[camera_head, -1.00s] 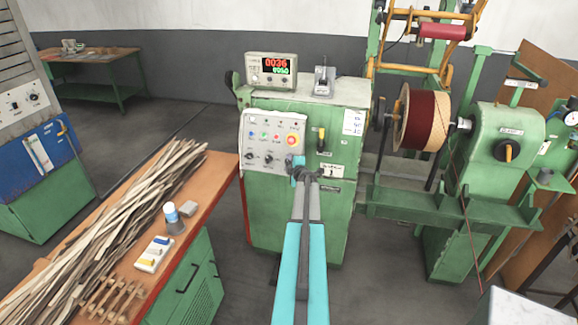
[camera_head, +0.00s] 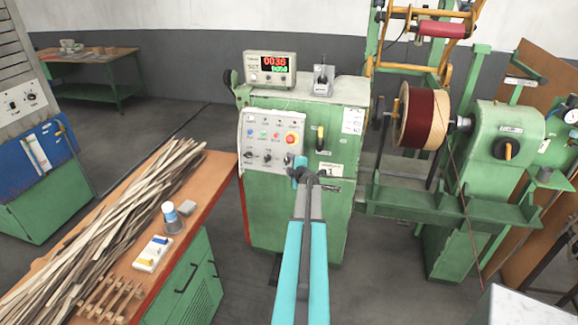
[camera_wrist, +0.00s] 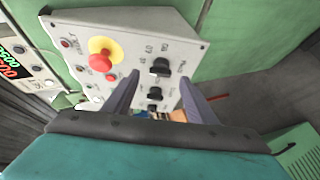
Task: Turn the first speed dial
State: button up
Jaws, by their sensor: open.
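The control panel (camera_head: 271,138) is a pale sloped box on the green machine, with a red emergency button on a yellow ring (camera_head: 291,139) and black dials along its lower part. In the wrist view, a black dial (camera_wrist: 160,67) lies just beyond and between my fingertips. A second black dial (camera_wrist: 155,94) shows between the fingers, with more controls partly hidden behind. The labels are too small to tell which is the first speed dial. My gripper (camera_wrist: 160,77) is open and empty, in front of the panel's lower right part; contact is not visible.
The red button (camera_wrist: 101,62) stands out left of my fingers in the wrist view. A counter display (camera_head: 271,69) sits on the machine top. A wooden-topped bench (camera_head: 216,165) with strips stands at left; a coil winder (camera_head: 497,140) stands at right.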

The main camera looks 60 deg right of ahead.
jog(key=b+v, duration=0.2)
jog(key=v, duration=0.8)
jog(key=shift+s+r, duration=0.15)
jog(key=shift+a, duration=0.1)
dwell(0.6)
